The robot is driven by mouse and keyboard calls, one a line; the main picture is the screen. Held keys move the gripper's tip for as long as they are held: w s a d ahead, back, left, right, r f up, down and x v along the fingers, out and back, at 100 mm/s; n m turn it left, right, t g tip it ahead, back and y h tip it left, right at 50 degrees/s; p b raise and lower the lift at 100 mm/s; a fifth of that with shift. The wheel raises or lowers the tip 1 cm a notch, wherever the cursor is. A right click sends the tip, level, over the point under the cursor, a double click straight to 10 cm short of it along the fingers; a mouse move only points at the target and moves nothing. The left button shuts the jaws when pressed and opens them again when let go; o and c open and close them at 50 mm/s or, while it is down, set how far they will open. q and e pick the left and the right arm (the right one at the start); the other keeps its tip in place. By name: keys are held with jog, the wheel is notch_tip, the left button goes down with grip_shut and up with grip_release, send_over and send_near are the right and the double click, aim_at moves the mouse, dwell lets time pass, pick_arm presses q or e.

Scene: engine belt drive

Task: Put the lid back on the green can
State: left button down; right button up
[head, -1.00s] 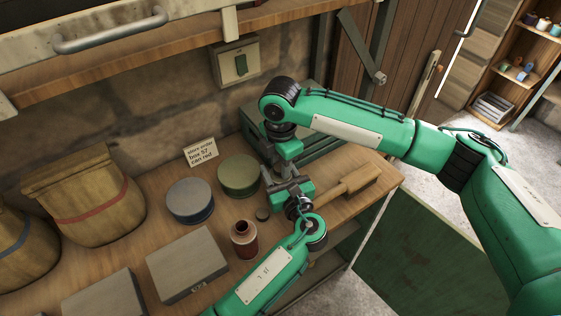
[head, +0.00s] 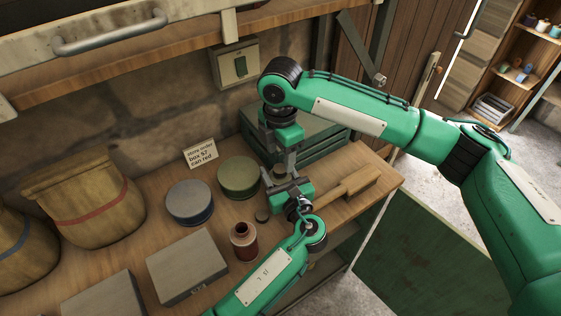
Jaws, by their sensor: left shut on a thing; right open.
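A dark red can (head: 243,242) with an open-looking neck stands in front of the disc. A wide green round tin (head: 238,176) stands left of both grippers, closed on top.
A blue-sided round tin (head: 190,203) stands left of the green tin. A wooden mallet-like tool (head: 350,185) lies right of the grippers. A green case (head: 315,135) stands behind. Grey boxes (head: 187,265) and sacks (head: 85,198) fill the left. A small sign (head: 201,153) stands behind.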

notch_tip(320, 180, up, 8)
jog(key=shift+f, duration=0.2)
pick_arm(q)
jog(key=c, duration=0.5)
grip_release()
jog(key=shift+s+d+f, duration=0.1)
jog(key=shift+s+d, duration=0.15)
jog(key=shift+s, duration=0.25)
jog(key=b+v, duration=0.3)
jog(key=v, duration=0.8)
jog(key=shift+s+d, duration=0.1)
jog(key=shift+s, duration=0.15)
jog(key=shift+s+d, duration=0.25)
jog(key=shift+s, duration=0.3)
pick_arm(e)
jog(key=shift+f, duration=1.6)
